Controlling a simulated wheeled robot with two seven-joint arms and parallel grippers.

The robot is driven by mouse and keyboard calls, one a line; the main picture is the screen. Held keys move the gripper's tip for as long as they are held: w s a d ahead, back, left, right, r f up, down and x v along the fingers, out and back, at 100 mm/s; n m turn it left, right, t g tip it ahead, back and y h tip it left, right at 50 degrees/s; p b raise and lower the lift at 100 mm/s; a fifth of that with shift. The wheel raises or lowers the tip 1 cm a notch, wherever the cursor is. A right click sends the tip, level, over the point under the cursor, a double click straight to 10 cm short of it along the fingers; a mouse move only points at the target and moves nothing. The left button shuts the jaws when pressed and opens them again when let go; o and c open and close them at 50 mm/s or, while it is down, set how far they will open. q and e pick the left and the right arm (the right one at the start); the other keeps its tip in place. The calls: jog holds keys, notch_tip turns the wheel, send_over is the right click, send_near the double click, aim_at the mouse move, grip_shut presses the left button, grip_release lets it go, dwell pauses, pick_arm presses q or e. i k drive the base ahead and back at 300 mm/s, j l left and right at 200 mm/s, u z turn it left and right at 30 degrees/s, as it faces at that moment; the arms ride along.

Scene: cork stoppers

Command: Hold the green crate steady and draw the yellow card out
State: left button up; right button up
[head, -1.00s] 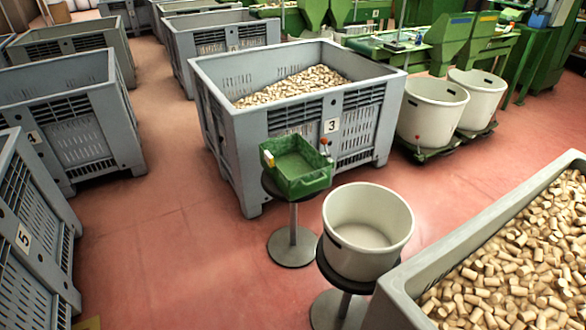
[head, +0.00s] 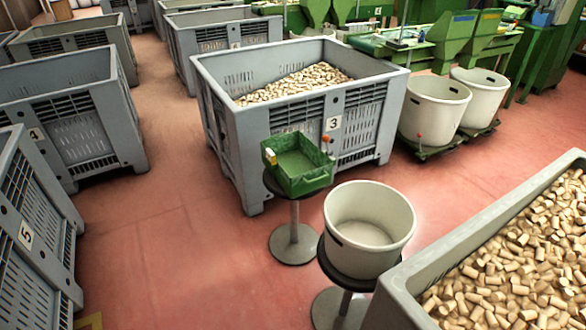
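The small green crate (head: 304,184) stands on a round dark stand in front of the grey bin marked 3. It looks empty. Neither of my grippers is in the head view, and nothing touches the crate.
A white tub (head: 369,222) stands on another stand just right of and nearer than the crate. Bin 3 (head: 235,150), holding corks, is close behind. A large cork-filled bin (head: 402,290) fills the lower right. The red floor (head: 170,240) to the left is clear.

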aim_at(270, 156)
jog(key=i+j+z, duration=0.15)
jog(key=z, duration=0.3)
jog(key=i+j+z, duration=0.15)
jog(key=z, duration=0.25)
